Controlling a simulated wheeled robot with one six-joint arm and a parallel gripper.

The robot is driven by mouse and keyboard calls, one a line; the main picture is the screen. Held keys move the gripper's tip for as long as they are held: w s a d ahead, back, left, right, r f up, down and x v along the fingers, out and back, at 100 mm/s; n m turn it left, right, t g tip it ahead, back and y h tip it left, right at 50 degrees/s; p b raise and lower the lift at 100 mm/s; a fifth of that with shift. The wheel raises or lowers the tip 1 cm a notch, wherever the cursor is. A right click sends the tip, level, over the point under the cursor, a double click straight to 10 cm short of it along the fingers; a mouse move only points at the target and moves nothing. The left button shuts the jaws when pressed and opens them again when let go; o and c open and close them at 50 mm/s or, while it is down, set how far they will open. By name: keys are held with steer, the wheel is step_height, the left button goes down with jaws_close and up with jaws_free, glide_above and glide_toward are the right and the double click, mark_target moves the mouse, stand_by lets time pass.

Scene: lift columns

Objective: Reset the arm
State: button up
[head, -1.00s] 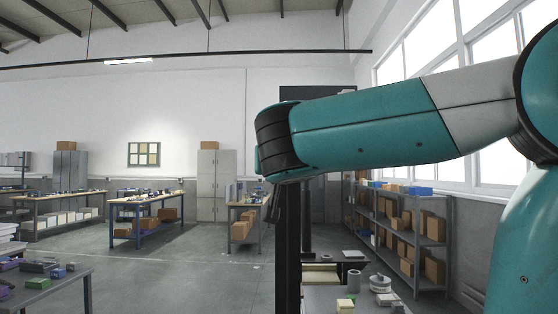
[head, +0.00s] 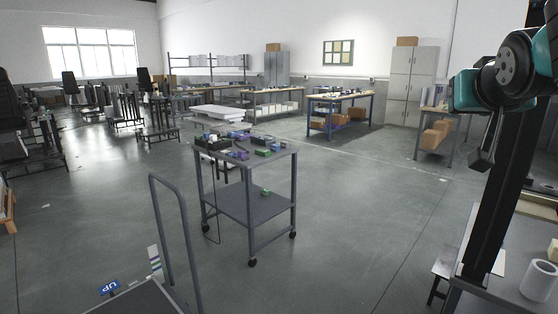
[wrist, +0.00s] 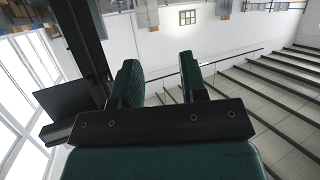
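My arm (head: 507,75), teal and black, is folded at the right edge of the head view, beside a dark upright column (head: 508,190). A narrow grey part hangs below its black joint; I cannot tell there whether it is a finger. In the wrist view my gripper (wrist: 160,78) shows two dark fingers with green ribbed pads. The wrist picture is upside down, with roof beams at the lower right.
A grey cart (head: 250,204) with small coloured items stands mid-floor. A handrail (head: 178,240) and platform are in front. A bench with a white roll (head: 539,281) is at lower right. In the wrist view a dark column (wrist: 82,40) is close on the left. Open floor surrounds the cart.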

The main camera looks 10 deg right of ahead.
steer(key=s+a+f+n+g+y, duration=0.3)
steer(key=a+f+n+y, duration=0.15)
steer(key=a+f, duration=0.55)
steer(key=s+a+f+n+g+y, duration=0.2)
steer(key=s+a+f+n+g, duration=0.1)
steer(key=s, duration=0.5)
steer(key=s+a+f+n+g+y, duration=0.3)
steer(key=s+a+f+g, duration=0.3)
steer(key=s+a, duration=0.3)
steer(key=shift+s+a+f+n+g, duration=0.25)
steer(key=shift+f+n+g, duration=0.05)
steer(key=shift+f+n, duration=0.2)
steer(key=shift+y, duration=0.25)
